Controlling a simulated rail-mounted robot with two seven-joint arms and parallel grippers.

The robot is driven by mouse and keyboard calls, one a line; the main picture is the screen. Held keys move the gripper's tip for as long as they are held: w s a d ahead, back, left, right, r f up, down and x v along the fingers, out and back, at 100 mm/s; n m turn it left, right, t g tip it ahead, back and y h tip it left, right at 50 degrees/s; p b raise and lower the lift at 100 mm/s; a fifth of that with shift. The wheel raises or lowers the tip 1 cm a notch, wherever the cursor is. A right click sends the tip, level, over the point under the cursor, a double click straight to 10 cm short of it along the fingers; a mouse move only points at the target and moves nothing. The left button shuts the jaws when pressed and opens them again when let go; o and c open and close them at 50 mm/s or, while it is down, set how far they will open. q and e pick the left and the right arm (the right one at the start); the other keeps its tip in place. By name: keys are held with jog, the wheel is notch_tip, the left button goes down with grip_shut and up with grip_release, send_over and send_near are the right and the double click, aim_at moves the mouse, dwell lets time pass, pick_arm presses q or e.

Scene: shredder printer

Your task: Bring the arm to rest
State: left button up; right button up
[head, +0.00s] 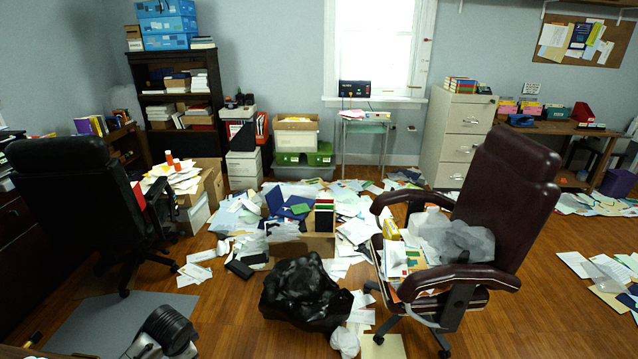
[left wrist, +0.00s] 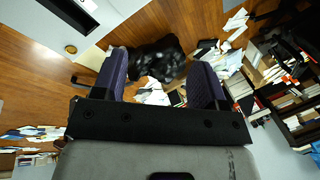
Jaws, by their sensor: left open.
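My left gripper (left wrist: 163,78) shows in the left wrist view with its two dark fingers spread wide apart. Nothing is between them. Beyond the fingers, a black plastic bag (left wrist: 157,58) lies on the wooden floor, well away from the fingertips. In the head view, a grey and black part of my arm shows at the bottom left edge; the gripper's fingers cannot be made out there. My right gripper is in neither view.
The black bag (head: 305,292) lies among scattered papers (head: 350,230). A black chair (head: 70,200) stands at left and a maroon chair (head: 505,205) at right. A pale surface with a dark panel (left wrist: 70,12) is at the wrist view's upper left. Bare floor shows at lower right.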

pick_arm(q)
jog(key=w+d+r+n+t, duration=0.1)
jog(key=d+r+t, duration=0.5)
jog(key=r, duration=0.6)
jog(key=s+d+r+n+t+h, duration=0.1)
jog(key=s+d+r+t, duration=0.1)
jog(key=s+d, duration=0.6)
jog(key=s+f+n+g, duration=0.1)
jog(key=s+f+g, duration=0.1)
jog(key=s+f, duration=0.65)
jog(key=s+a+f+n+g+h, duration=0.1)
jog(key=s+f+n+g, duration=0.2)
jog(key=s, duration=1)
jog(key=s+f+g, duration=0.2)
jog(key=s+f, duration=0.6)
jog(key=s, duration=0.3)
notch_tip(320, 180, up, 37)
jog(key=w+p, duration=0.1)
jog(key=p, duration=3.5)
jog(key=shift+f+p, duration=0.15)
jog(key=shift+p, duration=0.25)
